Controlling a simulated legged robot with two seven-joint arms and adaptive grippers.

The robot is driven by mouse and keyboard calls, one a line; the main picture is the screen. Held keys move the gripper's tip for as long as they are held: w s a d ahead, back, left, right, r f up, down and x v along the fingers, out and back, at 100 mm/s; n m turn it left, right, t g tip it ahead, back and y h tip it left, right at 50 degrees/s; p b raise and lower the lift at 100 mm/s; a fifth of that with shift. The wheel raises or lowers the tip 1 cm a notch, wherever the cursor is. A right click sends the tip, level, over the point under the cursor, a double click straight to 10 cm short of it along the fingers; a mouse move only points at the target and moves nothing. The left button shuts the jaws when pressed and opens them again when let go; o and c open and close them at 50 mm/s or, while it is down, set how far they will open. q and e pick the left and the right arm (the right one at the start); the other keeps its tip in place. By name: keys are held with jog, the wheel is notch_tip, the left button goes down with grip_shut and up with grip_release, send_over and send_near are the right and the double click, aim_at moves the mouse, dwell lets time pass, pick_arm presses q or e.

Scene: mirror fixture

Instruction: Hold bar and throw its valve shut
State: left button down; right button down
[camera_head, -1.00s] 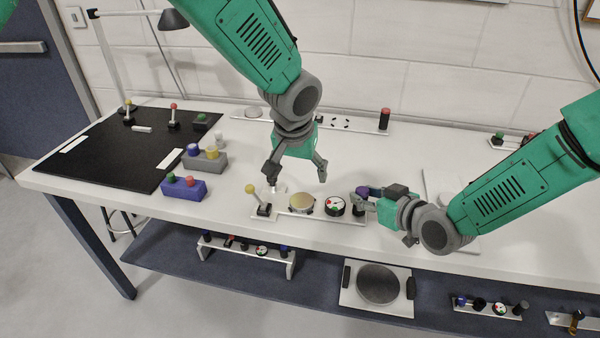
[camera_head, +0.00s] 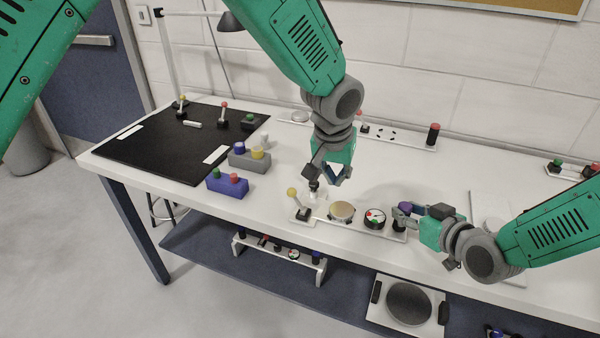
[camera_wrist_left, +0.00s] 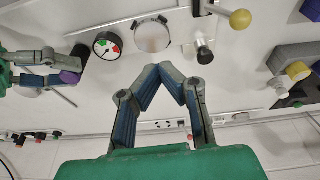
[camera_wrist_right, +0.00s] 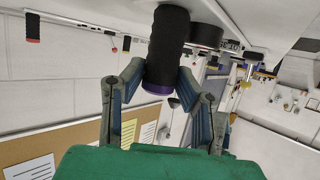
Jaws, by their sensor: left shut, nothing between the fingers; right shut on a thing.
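The white bar (camera_head: 352,227) lies near the table's front edge. My right gripper (camera_wrist_right: 160,80) is shut on the black handle (camera_wrist_right: 168,42) with a purple end at the bar's right end. My left gripper (camera_head: 327,183) is shut and empty, above and behind the bar between lever and disc. In the left wrist view its fingertips (camera_wrist_left: 172,68) meet below the disc, beside a silver post (camera_wrist_left: 203,50), apart from the yellow knob (camera_wrist_left: 240,19).
A blue block (camera_head: 228,186) and a grey block (camera_head: 249,161) with coloured knobs stand left of the bar. A black mat (camera_head: 165,145) covers the table's left end. Another white bar (camera_head: 400,142) lies at the back. A shelf below holds similar fixtures.

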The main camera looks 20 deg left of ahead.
aim_at(296, 199)
pick_arm(q)
jog(key=s+a+f+n+t+h, duration=0.1)
jog(key=s+a+n+h, duration=0.3)
jog(key=a+n, duration=0.7)
jog(key=s+a+f+n+t+h, duration=0.1)
jog(key=s+a+n+h, duration=0.3)
jog(key=a+n, duration=0.8)
jog(key=shift+s+a+f+n+h, duration=0.3)
jog(key=shift+s+f+n+h, duration=0.15)
jog(key=shift+n+h, duration=0.75)
jog(key=shift+w+d+f, duration=0.1)
jog(key=x, duration=1)
jog(key=shift+w+f, duration=0.1)
jog(key=shift+w, duration=0.05)
jog(key=shift+w+d+r, duration=0.5)
jog(key=shift+w+d, duration=0.25)
jog(key=shift+d, duration=0.2)
jog(key=shift+w+d+r, duration=0.2)
jog(key=shift+w+d, duration=0.15)
jog(key=shift+d, duration=0.15)
